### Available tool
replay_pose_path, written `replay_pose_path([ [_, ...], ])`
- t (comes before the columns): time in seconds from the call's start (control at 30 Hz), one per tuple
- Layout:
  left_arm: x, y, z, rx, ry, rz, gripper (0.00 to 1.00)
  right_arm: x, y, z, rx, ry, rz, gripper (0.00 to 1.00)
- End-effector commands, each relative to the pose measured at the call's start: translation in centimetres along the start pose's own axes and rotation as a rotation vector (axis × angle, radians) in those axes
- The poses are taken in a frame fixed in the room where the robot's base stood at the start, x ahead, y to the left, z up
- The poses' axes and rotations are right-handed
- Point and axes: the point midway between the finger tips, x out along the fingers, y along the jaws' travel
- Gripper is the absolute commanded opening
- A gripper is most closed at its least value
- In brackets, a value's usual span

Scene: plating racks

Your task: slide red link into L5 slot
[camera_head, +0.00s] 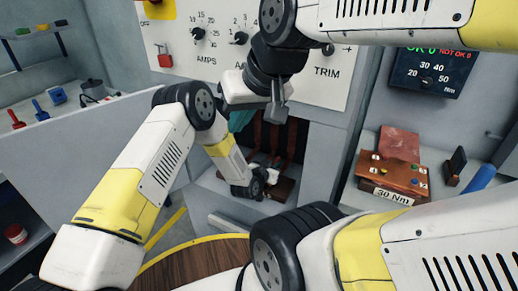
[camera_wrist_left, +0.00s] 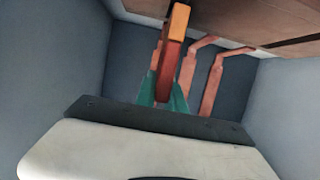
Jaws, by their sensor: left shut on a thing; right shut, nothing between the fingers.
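The red link (camera_wrist_left: 169,70), with an orange end, stands up in the left wrist view. My left gripper (camera_head: 272,178) is low inside the recess of the panel in the head view and is shut on the link; its fingers are mostly hidden there. A teal V-shaped part (camera_wrist_left: 178,100) flanks the link's lower end in the wrist view. Several copper-coloured strips (camera_wrist_left: 212,80) run up the recess beside the link. I cannot tell which slot is L5. My right gripper (camera_head: 278,112) is shut and empty, pointing down in front of the panel, above the recess.
The recess has close grey side walls (camera_wrist_left: 60,70) and a brown board (camera_wrist_left: 285,25) at the top of the wrist view. A panel (camera_head: 330,95) with knobs rises behind. Tools lie on the left shelf.

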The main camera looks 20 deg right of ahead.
Motion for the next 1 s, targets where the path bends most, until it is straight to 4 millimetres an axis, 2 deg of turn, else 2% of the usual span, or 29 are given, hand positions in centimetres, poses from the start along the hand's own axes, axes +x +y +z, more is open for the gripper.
replay_pose_path([
  [0.53,1.3,0.0,3.5,0.000,0.001,0.000,0.00,0.0,0.0,0.0,0.000,0.000,0.000,0.00],
  [1.0,1.7,0.0,4.4,0.000,0.002,0.000,0.00,0.0,0.0,0.0,0.000,0.000,0.000,0.00],
])
